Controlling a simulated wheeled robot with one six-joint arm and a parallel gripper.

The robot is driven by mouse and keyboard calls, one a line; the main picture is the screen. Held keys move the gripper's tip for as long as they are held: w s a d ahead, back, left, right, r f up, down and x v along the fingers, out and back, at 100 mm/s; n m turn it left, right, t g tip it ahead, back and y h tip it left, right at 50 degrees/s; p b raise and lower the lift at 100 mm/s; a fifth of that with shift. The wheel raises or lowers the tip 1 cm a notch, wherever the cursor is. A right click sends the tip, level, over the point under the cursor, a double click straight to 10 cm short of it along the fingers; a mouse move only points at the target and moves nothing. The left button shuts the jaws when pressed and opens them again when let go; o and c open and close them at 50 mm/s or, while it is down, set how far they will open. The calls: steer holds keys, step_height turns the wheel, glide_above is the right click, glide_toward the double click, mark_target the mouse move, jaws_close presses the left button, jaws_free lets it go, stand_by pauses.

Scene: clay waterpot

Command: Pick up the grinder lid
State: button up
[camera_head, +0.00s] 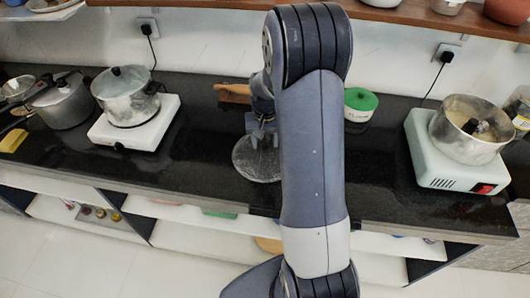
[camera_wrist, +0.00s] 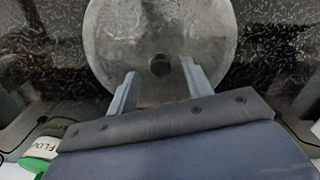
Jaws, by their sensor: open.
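The lid, a round greyish, glassy-looking disc with a small dark knob in its middle, fills the upper centre of the wrist view (camera_wrist: 205,32). In the head view it shows as a pale disc (camera_head: 252,160) on the dark counter, partly hidden by my arm. My gripper (camera_wrist: 160,77) is open, its two fingers apart over the lid, one on each side of the knob in the picture. The knob lies between and slightly beyond the fingertips; I cannot tell the height gap. In the head view my gripper (camera_head: 262,132) is above the lid, partly behind my arm.
A green-topped flour container (camera_head: 360,105) stands right of my arm. A brown wooden item (camera_head: 233,94) lies behind the lid. A pot on a white stove (camera_head: 127,95) is at left, another pot (camera_head: 470,130) on a stove at right. A shelf (camera_head: 400,12) overhangs the back.

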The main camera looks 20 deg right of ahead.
steer(key=shift+f, duration=1.05)
jaws_close()
